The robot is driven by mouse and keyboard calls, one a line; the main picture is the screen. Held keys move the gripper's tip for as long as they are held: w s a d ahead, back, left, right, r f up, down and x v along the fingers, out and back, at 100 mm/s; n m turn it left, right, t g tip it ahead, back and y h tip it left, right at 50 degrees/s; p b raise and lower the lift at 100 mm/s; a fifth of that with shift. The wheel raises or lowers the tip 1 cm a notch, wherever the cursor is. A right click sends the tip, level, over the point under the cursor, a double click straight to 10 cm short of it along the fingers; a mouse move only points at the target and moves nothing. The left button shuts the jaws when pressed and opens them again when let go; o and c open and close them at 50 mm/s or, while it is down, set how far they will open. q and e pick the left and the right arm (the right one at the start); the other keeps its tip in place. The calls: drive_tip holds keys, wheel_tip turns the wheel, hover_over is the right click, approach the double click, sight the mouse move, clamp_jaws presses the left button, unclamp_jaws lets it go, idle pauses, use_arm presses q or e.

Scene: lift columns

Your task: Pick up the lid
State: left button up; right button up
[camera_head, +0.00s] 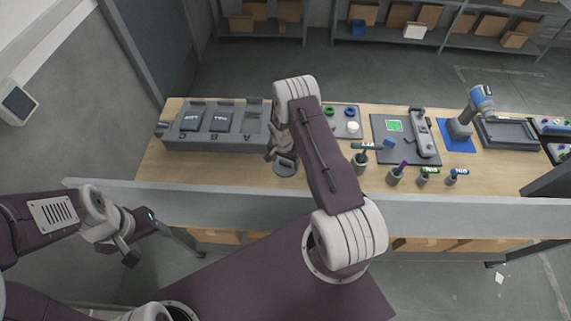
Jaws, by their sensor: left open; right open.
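On the wooden workbench (222,175), a dark grey round piece (286,167), possibly the lid, lies just below my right gripper. My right arm hides part of the bench around it, and I cannot tell its exact shape.
A grey tray (353,113) holds green and blue rings and a white piece. To the right are a board with a green circuit (394,126), several small cups with tools, a blue-and-grey device (461,127) and a dark tray (508,133). A grey rail (440,214) edges the bench front.

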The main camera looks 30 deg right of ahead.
drive_tip(key=c, duration=1.6)
drive_tip(key=shift+r, duration=0.1)
drive_tip(key=shift+r, duration=0.1)
